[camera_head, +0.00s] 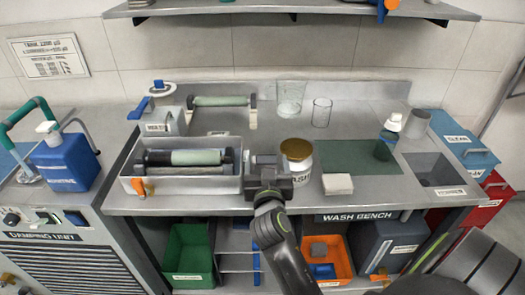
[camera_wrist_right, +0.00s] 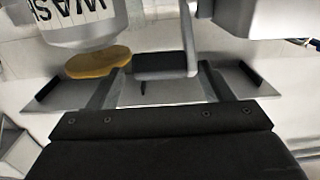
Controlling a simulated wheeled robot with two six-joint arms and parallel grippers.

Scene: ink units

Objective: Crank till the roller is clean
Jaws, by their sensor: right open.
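A grey wash tray (camera_head: 190,185) stands at the front left of the bench. My right gripper (camera_head: 267,161) is at the tray's right end, beside the white wash can (camera_head: 298,168). In the right wrist view a dark grey crank grip (camera_wrist_right: 160,66) on a pale arm sits between the fingers of my open right gripper (camera_wrist_right: 150,85), with space at both sides. The gripper hides the crank in the head view. My left gripper is out of view.
Behind the tray stand a second green roller (camera_head: 222,101) and a labelled grey box (camera_head: 165,122). Clear glasses (camera_head: 321,113) stand at the back.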

